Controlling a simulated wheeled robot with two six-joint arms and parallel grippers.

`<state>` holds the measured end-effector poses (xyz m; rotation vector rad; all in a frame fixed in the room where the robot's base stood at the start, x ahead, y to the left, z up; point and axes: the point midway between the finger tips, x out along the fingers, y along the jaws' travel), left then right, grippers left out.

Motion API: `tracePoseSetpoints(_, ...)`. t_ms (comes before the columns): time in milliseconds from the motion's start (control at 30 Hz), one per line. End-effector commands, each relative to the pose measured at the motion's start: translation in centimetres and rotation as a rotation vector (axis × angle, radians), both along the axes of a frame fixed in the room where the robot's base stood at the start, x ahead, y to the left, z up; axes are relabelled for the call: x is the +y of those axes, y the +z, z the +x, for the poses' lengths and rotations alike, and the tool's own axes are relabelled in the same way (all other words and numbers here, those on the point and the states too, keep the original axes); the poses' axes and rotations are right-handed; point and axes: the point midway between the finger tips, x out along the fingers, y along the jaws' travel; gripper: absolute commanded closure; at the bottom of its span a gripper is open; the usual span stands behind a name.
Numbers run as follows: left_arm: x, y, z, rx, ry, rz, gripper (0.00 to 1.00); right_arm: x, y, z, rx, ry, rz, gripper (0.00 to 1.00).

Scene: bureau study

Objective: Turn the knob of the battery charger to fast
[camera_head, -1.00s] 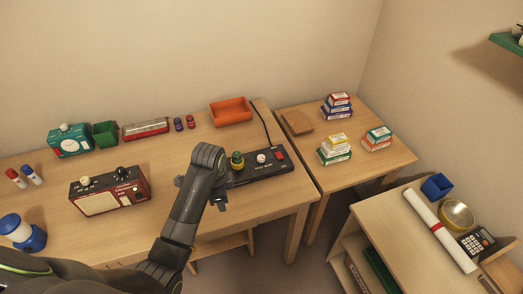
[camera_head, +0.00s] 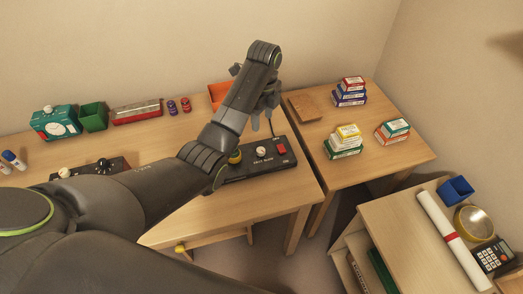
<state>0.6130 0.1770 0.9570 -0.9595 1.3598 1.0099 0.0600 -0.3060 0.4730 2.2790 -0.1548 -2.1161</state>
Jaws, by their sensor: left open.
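The black box with a cord (camera_head: 245,174) lies near the right end of the desk; I take it to be the battery charger. It has a pale knob (camera_head: 260,151) in its middle and a red switch (camera_head: 282,149) at its right. The lettering beside the knob is too small to read surely, so its setting cannot be told. A yellow part at its left end is partly covered by my arm. My left gripper (camera_head: 270,102) is open and empty, above and behind the box, in front of the orange tray. My right gripper is out of view.
An orange tray (camera_head: 217,91) stands behind my left arm. Stacked small boxes (camera_head: 344,143) stand on the side table (camera_head: 388,160). The desk in front of the black box is clear.

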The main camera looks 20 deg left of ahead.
Motion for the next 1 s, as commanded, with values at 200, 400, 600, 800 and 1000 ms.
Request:
tracePoseSetpoints(200, 0.0, -4.1, -0.3, 0.006, 0.001, 0.000, 0.50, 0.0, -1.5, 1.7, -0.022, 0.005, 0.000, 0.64)
tracePoseSetpoints(400, 0.1, -8.4, -0.5, 0.005, 0.001, 0.001, 0.50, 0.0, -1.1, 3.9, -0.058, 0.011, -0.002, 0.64)
tracePoseSetpoints(600, 0.2, -12.0, -0.5, 0.004, 0.001, 0.001, 0.50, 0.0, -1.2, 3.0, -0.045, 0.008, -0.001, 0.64)
tracePoseSetpoints(800, 0.2, -13.8, -0.6, 0.001, 0.001, 0.000, 0.50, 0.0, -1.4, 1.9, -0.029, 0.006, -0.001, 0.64)
tracePoseSetpoints(1000, 0.2, -14.1, -0.6, 0.000, 0.001, 0.000, 0.50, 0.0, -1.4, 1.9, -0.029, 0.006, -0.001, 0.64)
